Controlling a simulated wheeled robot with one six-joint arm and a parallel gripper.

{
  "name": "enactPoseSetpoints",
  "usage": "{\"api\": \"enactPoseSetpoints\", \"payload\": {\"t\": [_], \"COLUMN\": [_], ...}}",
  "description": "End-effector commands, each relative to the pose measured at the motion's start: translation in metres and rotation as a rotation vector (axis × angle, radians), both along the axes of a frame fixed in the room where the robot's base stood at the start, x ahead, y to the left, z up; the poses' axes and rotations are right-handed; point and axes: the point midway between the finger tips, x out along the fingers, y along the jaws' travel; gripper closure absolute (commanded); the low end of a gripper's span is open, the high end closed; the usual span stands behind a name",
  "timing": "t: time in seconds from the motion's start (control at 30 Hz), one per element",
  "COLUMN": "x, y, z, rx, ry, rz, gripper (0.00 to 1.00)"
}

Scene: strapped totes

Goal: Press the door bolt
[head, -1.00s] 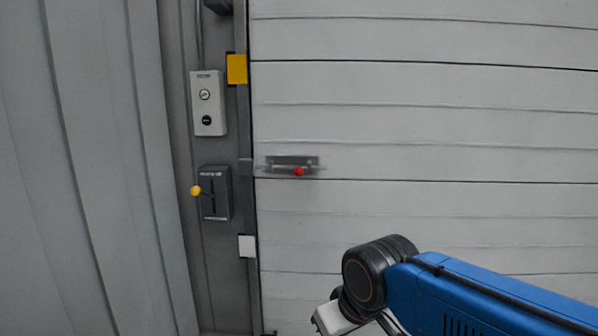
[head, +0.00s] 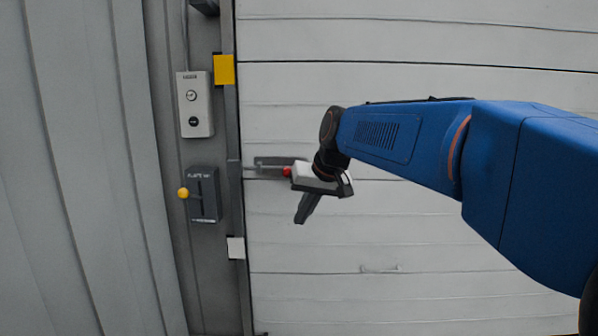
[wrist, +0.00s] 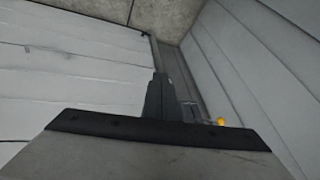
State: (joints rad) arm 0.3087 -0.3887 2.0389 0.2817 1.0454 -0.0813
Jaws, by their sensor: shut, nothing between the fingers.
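The door bolt (head: 268,168) is a grey metal bar on the pale panelled door, with a red knob (head: 287,171) at its right end. My gripper (head: 302,218) is shut and empty, its fingers pointing down and slightly left, just below and right of the knob. In the wrist view my gripper (wrist: 156,88) shows as dark closed fingers; the bolt is not visible there.
Left of the bolt on the frame are a dark switch box (head: 205,195) with a yellow-knobbed lever (head: 183,193), a grey two-button panel (head: 195,104), a yellow block (head: 223,69) and a white block (head: 236,248). A grey ribbed wall (head: 80,170) stands at left.

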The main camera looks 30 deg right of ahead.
Motion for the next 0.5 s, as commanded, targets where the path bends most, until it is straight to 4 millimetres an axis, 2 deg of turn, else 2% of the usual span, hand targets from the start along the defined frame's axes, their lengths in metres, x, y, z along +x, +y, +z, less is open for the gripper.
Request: {"api": "enactPoseSetpoints", "payload": {"t": [0.03, 0.2, 0.5], "x": [0.014, 0.056, 0.122], "y": [-0.011, -0.046, -0.12], "z": [0.008, 0.037, 0.079], "rx": [0.014, 0.058, 0.13], "ry": [-0.006, -0.038, -0.101], "rz": [-0.02, -0.069, -0.149], "gripper": [1.0, 1.0, 1.0]}}
